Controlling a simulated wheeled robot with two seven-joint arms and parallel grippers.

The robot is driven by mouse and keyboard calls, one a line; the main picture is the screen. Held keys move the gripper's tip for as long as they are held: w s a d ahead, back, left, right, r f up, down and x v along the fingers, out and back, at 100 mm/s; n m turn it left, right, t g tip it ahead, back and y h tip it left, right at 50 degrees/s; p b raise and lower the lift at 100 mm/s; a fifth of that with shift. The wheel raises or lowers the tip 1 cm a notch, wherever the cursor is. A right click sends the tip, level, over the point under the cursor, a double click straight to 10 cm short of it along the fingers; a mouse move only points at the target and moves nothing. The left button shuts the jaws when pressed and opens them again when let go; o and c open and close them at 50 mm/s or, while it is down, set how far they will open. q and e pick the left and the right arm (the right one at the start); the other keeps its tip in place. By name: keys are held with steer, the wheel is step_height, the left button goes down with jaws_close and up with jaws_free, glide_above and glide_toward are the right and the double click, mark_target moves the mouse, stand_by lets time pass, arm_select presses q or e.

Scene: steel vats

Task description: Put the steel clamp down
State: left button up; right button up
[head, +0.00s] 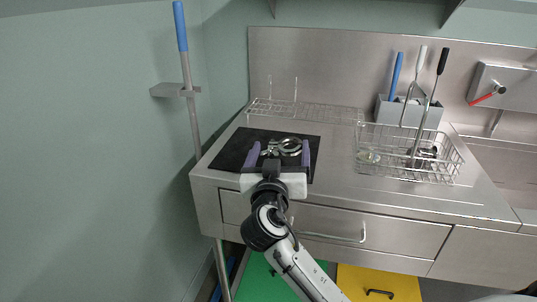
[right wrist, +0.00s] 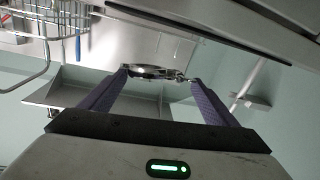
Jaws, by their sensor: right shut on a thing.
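The steel clamp (head: 284,147) is a shiny ring-shaped piece over the black mat (head: 230,151) at the left of the steel counter. My right gripper (head: 281,144) is shut on it, with one purple finger on each side. In the right wrist view the clamp (right wrist: 150,71) spans between the fingertips of my right gripper (right wrist: 160,75), the ring nearer the left finger and a smaller part at the right finger. I cannot tell whether the clamp touches the mat. My left gripper is not in view.
A wire basket (head: 458,162) with utensils stands to the right, before a grey holder (head: 385,112) with brushes. A wire rack (head: 300,110) lies behind the mat. A blue-handled pole (head: 186,65) leans at the left wall. Bare counter (head: 338,165) lies between mat and basket.

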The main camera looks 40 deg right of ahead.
steer(key=w+d, duration=0.1)
steer(key=w+d+r+m+g, duration=0.1)
steer(key=w, duration=0.1)
steer(key=w+r+m+g, duration=0.1)
steer(key=w, duration=0.1)
steer(key=shift+d+r+h, duration=0.15)
steer(key=shift+d+h, duration=0.15)
steer(key=shift+d, duration=0.1)
steer(key=shift+m+g+y, duration=0.3)
steer(key=shift+y, duration=0.1)
steer(key=w, duration=0.1)
steer(key=w+r, duration=0.1)
steer(key=w, duration=0.2)
steer(key=shift+w+a+r, duration=0.25)
steer(key=shift+a+r, duration=0.1)
step_height(320, 180, down, 10)
steer(key=shift+r, duration=0.2)
steer(key=shift+f+b, duration=0.1)
steer(key=shift+b, duration=0.25)
steer(key=o, duration=1.2)
steer(key=shift+c, duration=0.2)
